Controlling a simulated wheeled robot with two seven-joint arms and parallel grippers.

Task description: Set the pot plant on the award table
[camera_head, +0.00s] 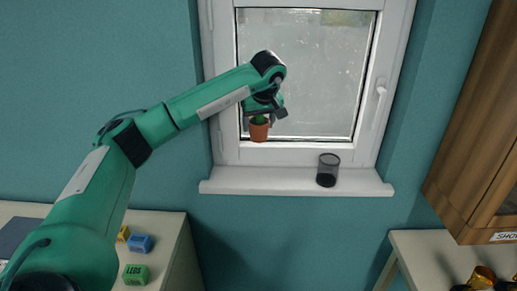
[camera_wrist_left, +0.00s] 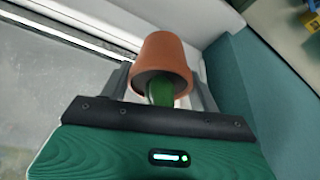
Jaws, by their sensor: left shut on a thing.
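The pot plant (camera_head: 259,131) is a small terracotta pot with a green plant, held in front of the window above the sill. My left gripper (camera_head: 264,112) is shut on it. In the left wrist view the pot (camera_wrist_left: 163,55) sits between the fingers, with the green plant (camera_wrist_left: 160,92) on the side toward the wrist. The fingers are partly hidden behind the gripper body. I cannot tell which table is the award table. My right gripper is not in view.
A black mesh cup (camera_head: 328,170) stands on the white window sill (camera_head: 240,180). A table (camera_head: 172,225) at lower left bears small coloured boxes (camera_head: 137,274). Another table (camera_head: 420,250) at lower right bears gold and dark items (camera_head: 482,279). A wooden cabinet (camera_head: 480,130) hangs at right.

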